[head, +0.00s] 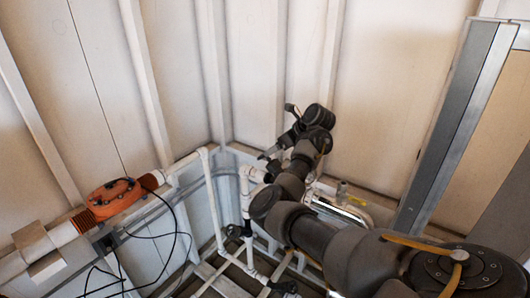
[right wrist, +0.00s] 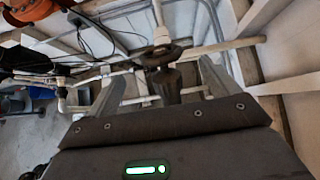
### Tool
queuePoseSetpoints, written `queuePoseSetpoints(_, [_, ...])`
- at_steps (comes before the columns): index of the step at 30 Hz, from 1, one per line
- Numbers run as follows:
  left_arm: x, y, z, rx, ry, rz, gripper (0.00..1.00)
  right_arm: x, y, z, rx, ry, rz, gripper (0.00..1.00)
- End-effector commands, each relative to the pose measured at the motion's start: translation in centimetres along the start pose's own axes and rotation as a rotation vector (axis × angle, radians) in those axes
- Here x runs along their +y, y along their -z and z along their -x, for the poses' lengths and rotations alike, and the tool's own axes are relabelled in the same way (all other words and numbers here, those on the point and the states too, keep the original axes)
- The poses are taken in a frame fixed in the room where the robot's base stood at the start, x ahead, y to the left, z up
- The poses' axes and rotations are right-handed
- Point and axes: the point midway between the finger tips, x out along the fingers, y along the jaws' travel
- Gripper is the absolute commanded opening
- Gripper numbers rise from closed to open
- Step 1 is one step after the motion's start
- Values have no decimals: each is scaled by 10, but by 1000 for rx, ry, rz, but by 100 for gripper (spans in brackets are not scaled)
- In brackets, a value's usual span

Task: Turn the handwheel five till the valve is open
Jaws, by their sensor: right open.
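A dark round handwheel (right wrist: 160,56) on a dark stem (right wrist: 170,85) shows in the right wrist view, on white piping. I cannot read a number on it or tell the valve's position. My right gripper (right wrist: 161,72) is open, with one finger on each side of the handwheel and stem in that picture. I cannot tell whether either finger touches them. In the head view my right gripper (head: 268,154) is at the white pipes near the wall corner, and my own arm hides part of the valve area. My left gripper is not in view.
White pipes (head: 217,200) and dark valve parts (head: 246,228) stand close around the gripper. An orange housing (head: 112,194) with loose black cables (head: 175,232) is at the left. A grey metal post (head: 455,125) stands at the right. Bare wall panels are behind.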

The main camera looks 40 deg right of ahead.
Motion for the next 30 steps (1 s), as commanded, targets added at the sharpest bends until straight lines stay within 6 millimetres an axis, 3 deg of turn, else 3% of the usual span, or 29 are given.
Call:
queuePoseSetpoints(4, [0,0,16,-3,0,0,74,1,-1,-27,4,-4,0,87])
queuePoseSetpoints(13, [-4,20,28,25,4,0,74,-1,1,-70,4,1,1,87])
queuePoseSetpoints(25, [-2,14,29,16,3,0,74,-1,1,-80,1,3,0,87])
queuePoseSetpoints(30, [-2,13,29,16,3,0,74,-1,1,-80,1,3,-1,68])
